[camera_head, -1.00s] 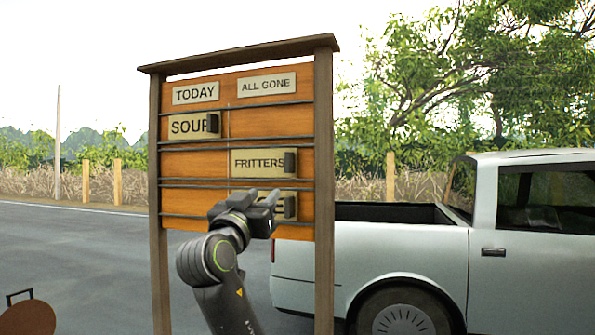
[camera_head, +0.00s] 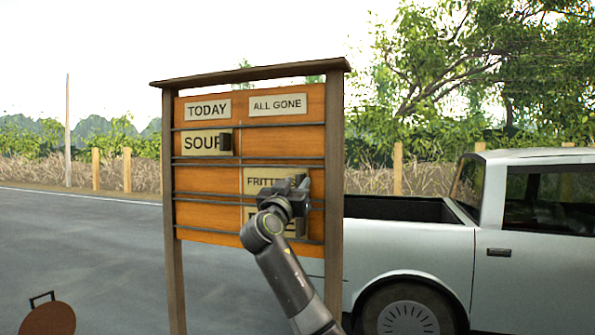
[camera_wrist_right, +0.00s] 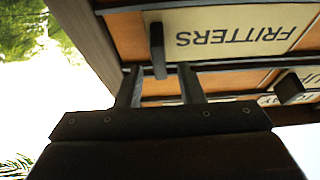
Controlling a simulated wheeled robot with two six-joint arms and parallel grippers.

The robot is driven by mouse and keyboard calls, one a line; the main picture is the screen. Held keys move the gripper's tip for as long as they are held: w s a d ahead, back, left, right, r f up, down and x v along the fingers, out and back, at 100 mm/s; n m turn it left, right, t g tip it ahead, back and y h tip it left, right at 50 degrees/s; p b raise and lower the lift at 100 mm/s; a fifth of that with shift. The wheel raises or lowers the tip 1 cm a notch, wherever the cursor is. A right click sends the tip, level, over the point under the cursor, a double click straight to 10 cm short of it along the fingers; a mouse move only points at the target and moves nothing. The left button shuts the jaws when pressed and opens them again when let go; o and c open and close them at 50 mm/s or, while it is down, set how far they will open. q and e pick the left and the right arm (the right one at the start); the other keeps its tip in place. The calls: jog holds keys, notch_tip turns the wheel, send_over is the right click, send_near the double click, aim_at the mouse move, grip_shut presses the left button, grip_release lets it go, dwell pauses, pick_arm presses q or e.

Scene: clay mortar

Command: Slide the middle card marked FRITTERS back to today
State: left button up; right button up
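The FRITTERS card (camera_head: 264,181) is in the middle row, in the right column under the ALL GONE label (camera_head: 278,104). The TODAY label (camera_head: 208,109) heads the left column, and the middle row's left side is bare. My right gripper (camera_head: 297,184) is at the card's right end and covers its last letters and handle. In the right wrist view the card (camera_wrist_right: 225,32) appears upside down, with its dark handle (camera_wrist_right: 157,45). The open fingers (camera_wrist_right: 160,85) are around the handle's near end, with gaps visible on both sides. My left gripper is out of view.
The SOUP card (camera_head: 200,143) sits at top left under TODAY. A lower card (camera_head: 250,214) at bottom right is mostly hidden by my arm. Dark rails bound the rows, and a wooden post (camera_head: 334,200) stands just right. A pickup truck (camera_head: 420,250) is behind.

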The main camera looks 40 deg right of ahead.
jog(key=shift+p+x, duration=0.3)
jog(key=shift+x, duration=0.75)
jog(key=shift+f, duration=0.15)
grip_shut()
